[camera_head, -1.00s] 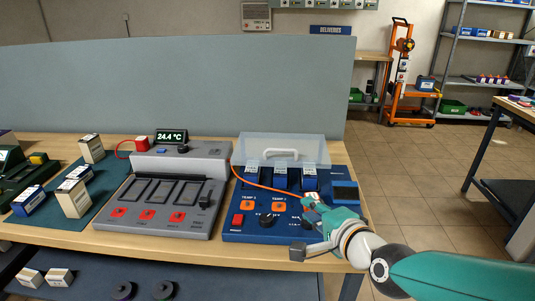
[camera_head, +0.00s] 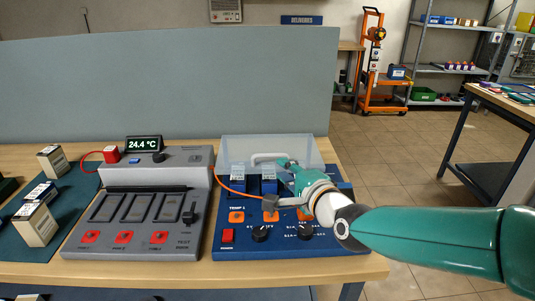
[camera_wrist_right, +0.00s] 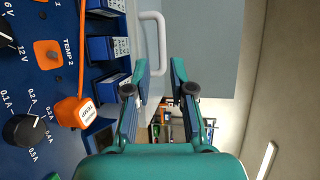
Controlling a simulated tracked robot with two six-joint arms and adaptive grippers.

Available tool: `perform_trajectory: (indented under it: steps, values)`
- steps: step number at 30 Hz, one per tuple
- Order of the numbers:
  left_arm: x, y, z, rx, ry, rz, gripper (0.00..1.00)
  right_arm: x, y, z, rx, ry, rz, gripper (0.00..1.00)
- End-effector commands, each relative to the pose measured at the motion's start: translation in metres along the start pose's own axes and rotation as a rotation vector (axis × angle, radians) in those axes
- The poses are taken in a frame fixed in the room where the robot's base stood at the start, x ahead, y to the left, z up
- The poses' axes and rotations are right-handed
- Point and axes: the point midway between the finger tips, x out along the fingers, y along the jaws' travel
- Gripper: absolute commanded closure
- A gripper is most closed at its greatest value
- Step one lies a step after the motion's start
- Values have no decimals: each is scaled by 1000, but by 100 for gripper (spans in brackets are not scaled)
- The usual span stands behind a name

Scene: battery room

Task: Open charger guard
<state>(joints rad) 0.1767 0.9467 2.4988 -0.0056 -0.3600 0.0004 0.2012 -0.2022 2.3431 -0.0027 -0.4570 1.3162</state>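The blue charger (camera_head: 240,210) sits on the right part of the wooden bench. Its clear guard (camera_head: 239,149) spans the back of the charger, behind and over the blue batteries (camera_head: 238,180). The guard's white handle (camera_head: 262,157) is partly hidden by my right gripper (camera_head: 284,164). In the right wrist view the handle (camera_wrist_right: 161,42) lies just ahead of the fingertips. My right gripper (camera_wrist_right: 158,72) is open there, its two fingers apart with nothing visibly held between them. I cannot tell whether a fingertip touches the handle. My left gripper is out of view.
A grey test dock (camera_head: 140,215) with a temperature display (camera_head: 144,144) stands left of the charger. An orange cable (camera_head: 233,190) crosses the charger's front left. A grey partition (camera_head: 160,85) rises behind the bench.

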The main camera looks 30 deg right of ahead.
Motion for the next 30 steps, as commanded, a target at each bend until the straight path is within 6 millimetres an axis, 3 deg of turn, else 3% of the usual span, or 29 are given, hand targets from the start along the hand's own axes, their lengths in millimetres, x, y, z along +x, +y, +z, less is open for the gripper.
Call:
perform_trajectory:
  steps: [9, 15, 28, 30]
  values:
    - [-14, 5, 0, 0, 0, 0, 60, 65, -1, 2, -1, -3, 3, 77]
    - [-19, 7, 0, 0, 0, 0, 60, 90, 0, 2, 0, -3, 2, 77]
    - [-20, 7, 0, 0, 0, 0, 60, 98, 0, 2, 0, -4, 0, 77]
    - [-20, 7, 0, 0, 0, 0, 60, 98, 0, 2, 0, -4, 0, 89]
